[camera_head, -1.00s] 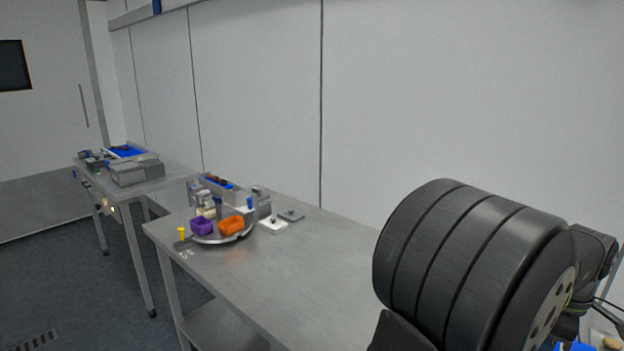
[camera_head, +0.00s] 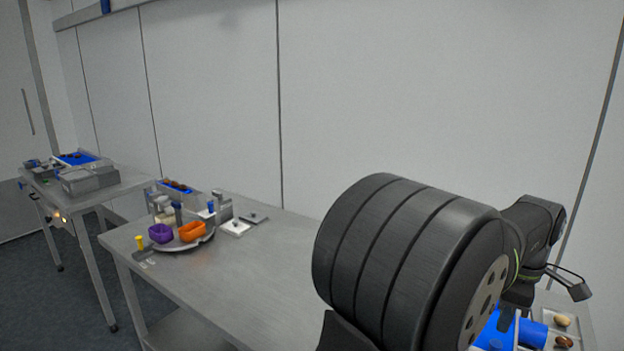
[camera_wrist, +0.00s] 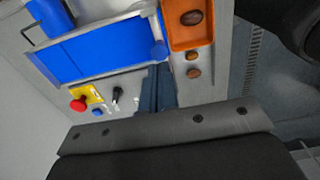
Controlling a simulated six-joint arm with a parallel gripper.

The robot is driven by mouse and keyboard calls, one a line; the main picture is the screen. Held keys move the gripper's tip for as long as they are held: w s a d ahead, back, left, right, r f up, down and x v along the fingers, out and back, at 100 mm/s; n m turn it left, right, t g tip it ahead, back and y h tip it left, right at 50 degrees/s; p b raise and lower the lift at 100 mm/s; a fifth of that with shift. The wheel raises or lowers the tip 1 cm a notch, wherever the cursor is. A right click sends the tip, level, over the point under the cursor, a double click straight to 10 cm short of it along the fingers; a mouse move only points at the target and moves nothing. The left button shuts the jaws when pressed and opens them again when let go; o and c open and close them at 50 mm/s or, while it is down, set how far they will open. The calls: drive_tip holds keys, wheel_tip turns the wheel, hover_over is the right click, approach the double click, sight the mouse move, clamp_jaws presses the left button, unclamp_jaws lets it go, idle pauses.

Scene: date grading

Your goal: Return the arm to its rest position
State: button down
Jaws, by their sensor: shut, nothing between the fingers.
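My arm (camera_head: 535,235) shows at the right of the head view, dark and bent, behind a large ribbed black link of mine. My gripper (camera_wrist: 158,72) shows in the wrist view as two narrow dark blue fingers together, with nothing between them. It points between a blue belt surface (camera_wrist: 95,50) and an orange tray (camera_wrist: 207,38). The fingertips are not clearly visible in the head view.
The orange tray holds a brown date (camera_wrist: 191,18). Two more dates lie below it. A red button (camera_wrist: 78,105) and black knob (camera_wrist: 118,95) sit near the belt. The steel table (camera_head: 265,265) has clear room right of a purple cup (camera_head: 160,233) and orange cup (camera_head: 192,232).

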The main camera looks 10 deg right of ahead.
wheel_tip(320, 180, up, 15)
drive_tip(key=shift+f, duration=0.15)
idle(0.4)
drive_tip(key=shift+w, duration=0.1)
wheel_tip(320, 180, down, 17)
drive_tip(key=shift+f, duration=0.2)
idle(0.6)
